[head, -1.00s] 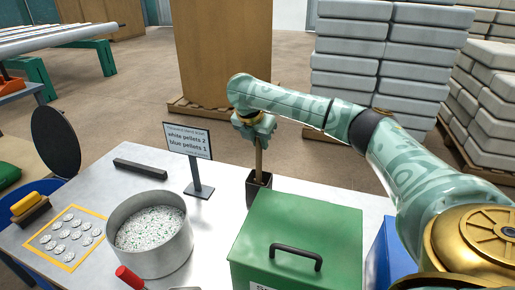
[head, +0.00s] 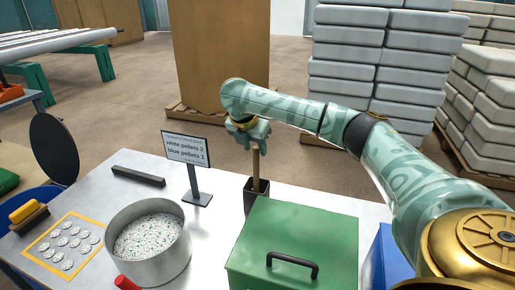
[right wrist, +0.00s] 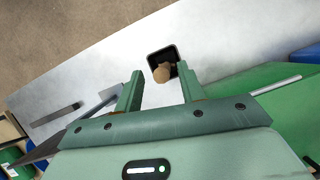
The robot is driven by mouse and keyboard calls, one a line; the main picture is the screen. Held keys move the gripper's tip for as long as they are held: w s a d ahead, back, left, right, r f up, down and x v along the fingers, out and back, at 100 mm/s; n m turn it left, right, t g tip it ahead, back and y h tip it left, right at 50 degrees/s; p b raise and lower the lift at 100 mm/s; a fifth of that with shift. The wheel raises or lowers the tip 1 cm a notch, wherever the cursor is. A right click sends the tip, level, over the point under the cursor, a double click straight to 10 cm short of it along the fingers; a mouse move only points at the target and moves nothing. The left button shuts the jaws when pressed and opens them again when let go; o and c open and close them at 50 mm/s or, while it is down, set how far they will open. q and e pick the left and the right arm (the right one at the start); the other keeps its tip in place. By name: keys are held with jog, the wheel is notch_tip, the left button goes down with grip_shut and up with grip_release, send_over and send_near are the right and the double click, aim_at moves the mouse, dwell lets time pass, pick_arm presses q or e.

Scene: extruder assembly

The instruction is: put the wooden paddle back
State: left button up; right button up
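The wooden paddle (head: 255,167) stands upright in a dark square holder (head: 257,198) on the table, its lower part hidden inside. In the right wrist view the paddle's round handle end (right wrist: 163,73) shows within the dark opening of the holder (right wrist: 153,53). My right gripper (head: 250,140) is just above the handle top in the head view. In the right wrist view my right gripper (right wrist: 158,88) has its fingers apart, with nothing held between them; the handle end lies beyond the fingertips. My left gripper is not in view.
A green lidded box (head: 295,240) stands right of the holder. A sign (head: 187,150) stands left of it. A metal pot of pellets (head: 150,240), a yellow-edged card (head: 63,243) and a dark bar (head: 138,175) are further left. A blue bin (head: 385,262) is at right.

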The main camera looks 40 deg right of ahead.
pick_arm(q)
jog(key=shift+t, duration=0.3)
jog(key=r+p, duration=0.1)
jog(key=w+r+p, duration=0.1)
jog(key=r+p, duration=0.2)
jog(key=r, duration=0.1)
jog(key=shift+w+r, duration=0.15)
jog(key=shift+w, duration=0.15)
pick_arm(e)
jog(key=v, duration=0.9)
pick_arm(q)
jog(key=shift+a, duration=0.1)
pick_arm(e)
jog(key=shift+s+a, duration=0.1)
jog(key=shift+s, duration=0.05)
